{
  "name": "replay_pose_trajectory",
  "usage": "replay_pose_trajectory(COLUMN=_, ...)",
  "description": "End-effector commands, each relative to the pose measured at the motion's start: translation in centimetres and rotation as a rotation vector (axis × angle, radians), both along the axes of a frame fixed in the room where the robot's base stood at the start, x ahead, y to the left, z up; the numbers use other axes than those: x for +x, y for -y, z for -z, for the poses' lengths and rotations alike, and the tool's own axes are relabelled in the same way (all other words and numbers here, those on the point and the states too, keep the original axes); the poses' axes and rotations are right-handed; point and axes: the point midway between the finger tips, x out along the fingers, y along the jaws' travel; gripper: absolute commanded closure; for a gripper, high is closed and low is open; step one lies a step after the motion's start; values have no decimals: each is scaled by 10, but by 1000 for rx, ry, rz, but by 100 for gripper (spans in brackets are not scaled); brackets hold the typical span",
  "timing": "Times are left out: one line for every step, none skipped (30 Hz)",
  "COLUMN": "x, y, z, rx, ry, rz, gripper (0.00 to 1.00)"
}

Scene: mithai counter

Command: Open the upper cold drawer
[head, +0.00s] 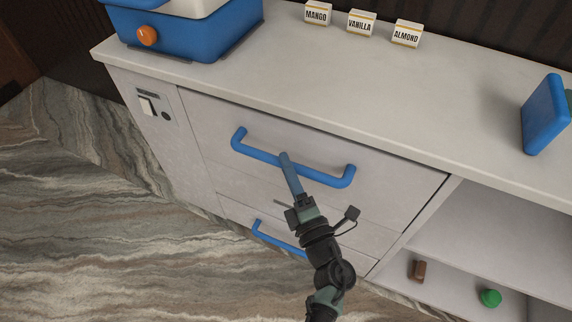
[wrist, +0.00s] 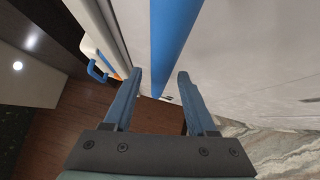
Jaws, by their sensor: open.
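The upper cold drawer (head: 210,115) has a pale grey front and looks shut, level with the cabinet face. Its blue bar handle (head: 252,151) runs across the front. My gripper (head: 285,158) is at the middle of this handle, and its jaws are open. In the wrist view, the handle (wrist: 172,40) appears between the two fingers of my gripper (wrist: 160,75), with a gap on each side. I cannot tell how deep the bar sits between them. My gripper hides a small part of the handle in the head view.
A lower drawer with a blue handle (head: 275,239) is below, partly behind my arm. On the counter (head: 300,85) are a blue appliance (head: 190,38), flavour cards (head: 361,22) and a blue upright object (head: 543,115). Open shelves at right hold a brown block (head: 417,271) and green item (head: 490,298).

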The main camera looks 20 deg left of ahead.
Motion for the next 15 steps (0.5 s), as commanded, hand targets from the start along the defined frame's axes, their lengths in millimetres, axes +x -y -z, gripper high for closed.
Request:
replay_pose_trajectory(x=4, y=-4, z=0, rx=0, ry=1, rz=-1, gripper=43)
replay_pose_trajectory(x=6, y=-6, z=-1, rx=0, ry=0, rz=-1, gripper=43)
replay_pose_trajectory(x=8, y=-8, z=-1, rx=0, ry=0, rz=-1, gripper=43)
replay_pose_trajectory(x=9, y=-9, z=-1, rx=0, ry=0, rz=-1, gripper=43)
replay_pose_trajectory(x=10, y=-10, z=-2, rx=0, ry=0, rz=0, gripper=43)
replay_pose_trajectory(x=10, y=-10, z=-2, rx=0, ry=0, rz=0, gripper=43)
replay_pose_trajectory(x=11, y=-10, z=-2, rx=0, ry=0, rz=0, gripper=43)
replay_pose_trajectory(x=11, y=-11, z=-2, rx=0, ry=0, rz=0, gripper=43)
replay_pose_trajectory(x=11, y=-11, z=-2, rx=0, ry=0, rz=1, gripper=43)
replay_pose_trajectory(x=11, y=-11, z=-2, rx=0, ry=0, rz=1, gripper=43)
replay_pose_trajectory(x=11, y=-11, z=-2, rx=0, ry=0, rz=1, gripper=43)
replay_pose_trajectory(x=11, y=-11, z=-2, rx=0, ry=0, rz=1, gripper=43)
replay_pose_trajectory(x=11, y=-10, z=-2, rx=0, ry=0, rz=1, gripper=43)
replay_pose_trajectory(x=11, y=-10, z=-2, rx=0, ry=0, rz=1, gripper=43)
replay_pose_trajectory(x=11, y=-10, z=-2, rx=0, ry=0, rz=1, gripper=50)
